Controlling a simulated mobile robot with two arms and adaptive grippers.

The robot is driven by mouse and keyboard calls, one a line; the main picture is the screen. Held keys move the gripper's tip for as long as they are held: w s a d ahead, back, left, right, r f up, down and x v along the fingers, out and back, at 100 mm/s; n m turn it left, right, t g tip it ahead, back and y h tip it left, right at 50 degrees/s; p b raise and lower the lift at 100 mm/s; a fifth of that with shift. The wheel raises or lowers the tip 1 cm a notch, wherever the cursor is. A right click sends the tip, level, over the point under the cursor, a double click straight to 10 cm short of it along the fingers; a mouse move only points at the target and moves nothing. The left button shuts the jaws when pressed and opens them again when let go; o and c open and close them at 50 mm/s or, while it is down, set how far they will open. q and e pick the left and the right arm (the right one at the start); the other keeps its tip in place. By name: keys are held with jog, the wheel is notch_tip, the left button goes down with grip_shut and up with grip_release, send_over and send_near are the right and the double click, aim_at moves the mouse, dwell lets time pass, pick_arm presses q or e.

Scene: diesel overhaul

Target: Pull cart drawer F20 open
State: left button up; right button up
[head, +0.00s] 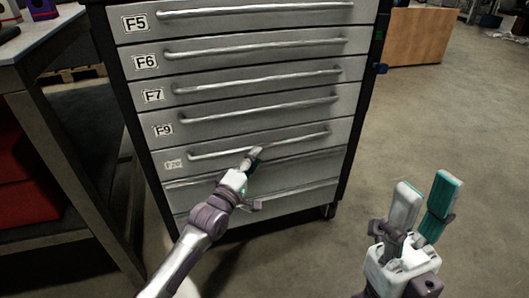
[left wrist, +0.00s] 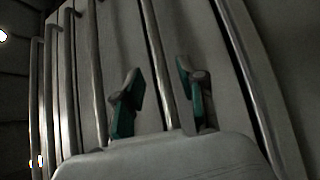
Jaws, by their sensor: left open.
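The grey tool cart has a column of drawers with long bar handles. The fifth drawer down (head: 173,164), below F9, has a small label that is hard to read; it looks like F20. Its bar handle (head: 215,152) runs across its front, and the drawer looks flush with its neighbours. My left gripper (head: 254,158) is open at the right part of this handle. In the left wrist view its fingers (left wrist: 160,95) stand apart on either side of a bar handle (left wrist: 157,50); contact cannot be told. My right gripper (head: 422,205) is open and empty, over the floor at the right.
Drawers F5 (head: 240,22), F6 (head: 245,60), F7 (head: 250,92) and F9 (head: 250,122) are above, with more drawers below. A workbench (head: 40,45) with a red box (head: 25,180) underneath stands close on the left. The floor (head: 460,120) at the right is clear.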

aim_at(264, 144)
pick_arm(q)
jog(key=shift+b+x, duration=0.95)
jog(key=shift+x, duration=1.9)
grip_shut()
